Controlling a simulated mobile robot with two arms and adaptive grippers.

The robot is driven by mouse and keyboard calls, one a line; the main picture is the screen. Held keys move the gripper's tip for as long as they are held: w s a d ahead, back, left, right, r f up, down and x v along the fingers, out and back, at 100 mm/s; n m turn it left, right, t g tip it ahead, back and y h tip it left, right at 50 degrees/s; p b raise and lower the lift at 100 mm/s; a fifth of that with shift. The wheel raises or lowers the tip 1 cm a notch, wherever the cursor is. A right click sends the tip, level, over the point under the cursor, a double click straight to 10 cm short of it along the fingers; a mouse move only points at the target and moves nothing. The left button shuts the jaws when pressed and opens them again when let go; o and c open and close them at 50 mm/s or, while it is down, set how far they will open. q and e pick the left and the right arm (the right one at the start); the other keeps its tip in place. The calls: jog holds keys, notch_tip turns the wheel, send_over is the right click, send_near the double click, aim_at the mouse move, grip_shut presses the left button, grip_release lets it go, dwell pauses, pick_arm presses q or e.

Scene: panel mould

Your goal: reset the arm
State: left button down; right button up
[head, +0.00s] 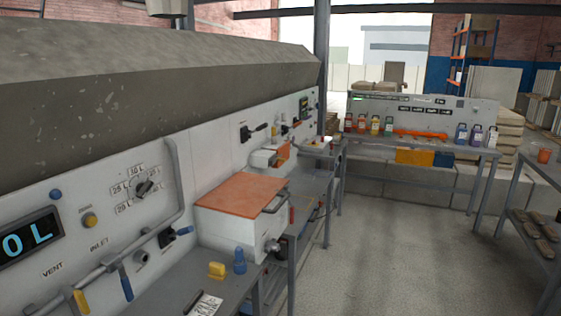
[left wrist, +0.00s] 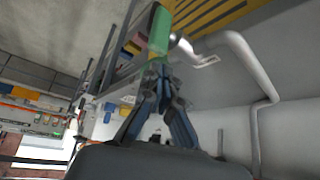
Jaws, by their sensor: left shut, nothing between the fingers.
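My left gripper (left wrist: 162,72) shows in the left wrist view, with its two blue-and-dark fingers meeting at the tips. It is shut and empty. A green bar-like piece (left wrist: 160,30) lies just beyond the fingertips in that picture; I cannot tell whether they touch. A pale bent pipe (left wrist: 250,60) runs along the grey panel to the right of the fingers. Neither of my arms or grippers shows in the head view, and my right gripper is in neither view.
On the left, the control panel (head: 215,158) carries a dial (head: 144,188), levers and a pipe rail. A white box with an orange lid (head: 240,193) stands on the bench by it. A rear table (head: 465,152) holds several bottles. The middle floor (head: 400,235) is clear.

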pick_arm(q)
jog(key=s+d+f+m+g, duration=0.1)
jog(key=s+d+m+g, duration=0.2)
jog(key=s, duration=0.7)
notch_tip(320, 180, down, 27)
jog(key=s+g+b, duration=0.1)
jog(key=b, duration=0.1)
jog(key=s+a+f+g+b, duration=0.1)
jog(key=s+a+f+b, duration=0.1)
jog(key=s+f, duration=1.5)
notch_tip(320, 180, down, 2)
jog(key=shift+s+a+f+g+h, duration=0.25)
jog(key=shift+a+g+h, duration=0.05)
